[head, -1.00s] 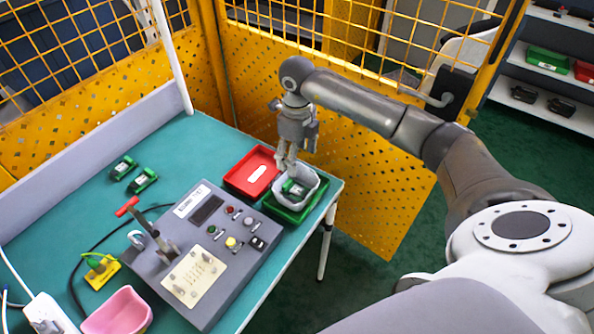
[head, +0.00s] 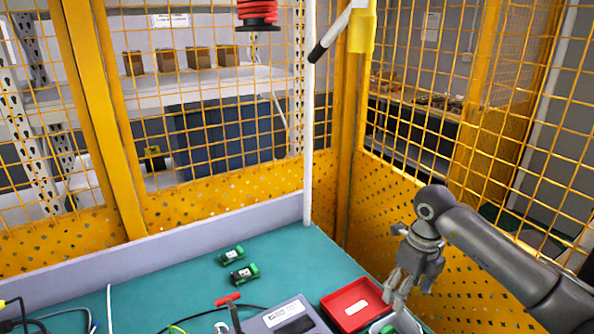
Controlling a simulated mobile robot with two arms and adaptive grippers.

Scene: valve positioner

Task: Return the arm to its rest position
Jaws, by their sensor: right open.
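My right gripper (head: 397,290) hangs from the arm coming in at the right, fingers pointing down. It is open, above a bin at the lower right. That bin's pale lining (head: 407,322) shows only in part at the bottom edge, with something green inside it. The red tray (head: 362,309) lies just left of the gripper. Two green valve positioners (head: 244,273) (head: 231,255) lie on the teal table further left. My left gripper does not show.
Yellow mesh fencing (head: 405,200) stands behind and to the right of the table. A white pole (head: 308,120) rises at the table's back corner. Bare teal table (head: 180,290) lies at left.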

